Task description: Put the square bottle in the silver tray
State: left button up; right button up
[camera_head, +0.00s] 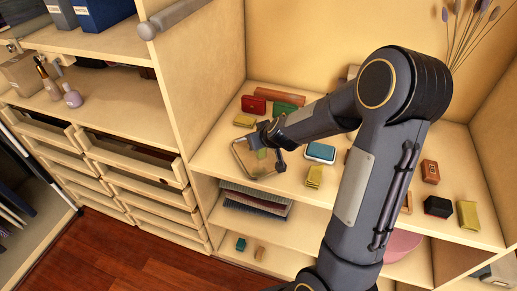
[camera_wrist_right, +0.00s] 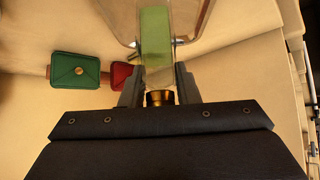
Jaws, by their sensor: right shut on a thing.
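The square bottle (camera_wrist_right: 155,35) is clear with green contents and a gold cap (camera_wrist_right: 158,98). My right gripper (camera_wrist_right: 158,82) is shut on it near the cap end. In the head view my right gripper (camera_head: 270,146) is over the silver tray (camera_head: 238,152), and the bottle's green part (camera_head: 262,153) shows within the tray's outline. The tray's rim also shows in the wrist view (camera_wrist_right: 112,22), around the bottle's far end. I cannot tell whether the bottle touches the tray floor. My left gripper is not in view.
On the same shelf, a red box (camera_head: 254,105), yellow box (camera_head: 244,120) and green box (camera_head: 289,99) lie behind the tray. A blue-and-white box (camera_head: 320,152) and a yellow box (camera_head: 314,176) lie to its right. The tray is near the shelf's front edge.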

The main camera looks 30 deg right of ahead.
notch_tip(320, 180, down, 3)
jog(key=shift+f+b, duration=0.1)
jog(key=shift+b, duration=0.4)
jog(key=shift+f, duration=0.1)
jog(key=o, duration=1.1)
jog(key=shift+c, duration=0.2)
